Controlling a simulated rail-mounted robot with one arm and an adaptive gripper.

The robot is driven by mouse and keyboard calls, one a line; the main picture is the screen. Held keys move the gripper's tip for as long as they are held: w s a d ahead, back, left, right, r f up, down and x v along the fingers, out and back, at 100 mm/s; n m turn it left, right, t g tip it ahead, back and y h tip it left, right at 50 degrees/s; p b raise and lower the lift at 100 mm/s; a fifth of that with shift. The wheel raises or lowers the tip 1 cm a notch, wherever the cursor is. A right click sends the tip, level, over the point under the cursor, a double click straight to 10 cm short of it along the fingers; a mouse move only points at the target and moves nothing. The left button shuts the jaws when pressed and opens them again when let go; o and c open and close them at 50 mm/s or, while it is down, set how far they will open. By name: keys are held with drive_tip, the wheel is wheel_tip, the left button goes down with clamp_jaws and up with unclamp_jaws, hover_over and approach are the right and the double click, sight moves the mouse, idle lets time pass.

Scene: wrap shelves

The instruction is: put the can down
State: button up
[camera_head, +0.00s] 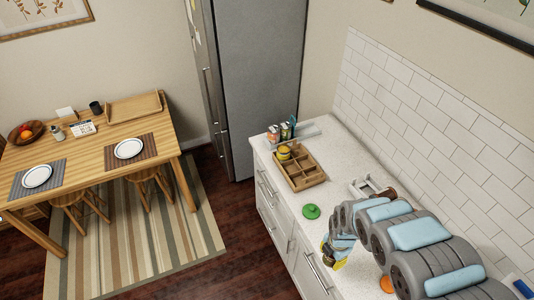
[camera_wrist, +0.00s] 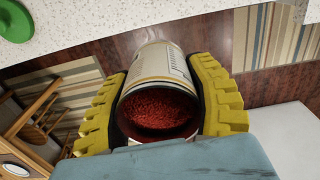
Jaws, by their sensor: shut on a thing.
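My gripper (camera_wrist: 160,75) is shut on the can (camera_wrist: 152,70), with one yellow finger pressed on each side of it. The can has a pale label with printed text, and its near end looks dark red. In the wrist view, the wooden floor and striped rug lie behind the can, with the white counter edge above left. In the head view, my gripper (camera_head: 336,260) is by the counter's front edge, and my arm hides most of the can there.
The white counter (camera_head: 345,170) holds a wooden divided tray (camera_head: 306,172), a green round thing (camera_head: 312,211), bottles (camera_head: 285,130) and an orange thing (camera_head: 387,284). The fridge (camera_head: 255,80) stands beyond. The dining table (camera_head: 95,150) is at left.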

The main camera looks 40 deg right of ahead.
drive_tip(key=shift+w, duration=0.1)
drive_tip(key=w+a+r+m, duration=0.2)
drive_tip(key=w+a+r, duration=0.3)
drive_tip(key=w, duration=0.4)
drive_tip(key=w+a+r+m, duration=0.3)
drive_tip(key=w+a+r, duration=0.25)
drive_tip(key=w, duration=0.45)
drive_tip(key=w+a+r+m, duration=0.2)
drive_tip(key=w+a+r, duration=0.3)
drive_tip(key=w, duration=0.4)
drive_tip(key=w+a+r+m, duration=0.4)
drive_tip(key=a+r, duration=0.5)
drive_tip(key=a, duration=0.5)
drive_tip(key=w+a+r+m, duration=0.4)
drive_tip(key=w+a+r, duration=0.3)
drive_tip(key=a, duration=0.6)
drive_tip(key=shift+a+r, duration=0.4)
drive_tip(key=shift+r, duration=0.45)
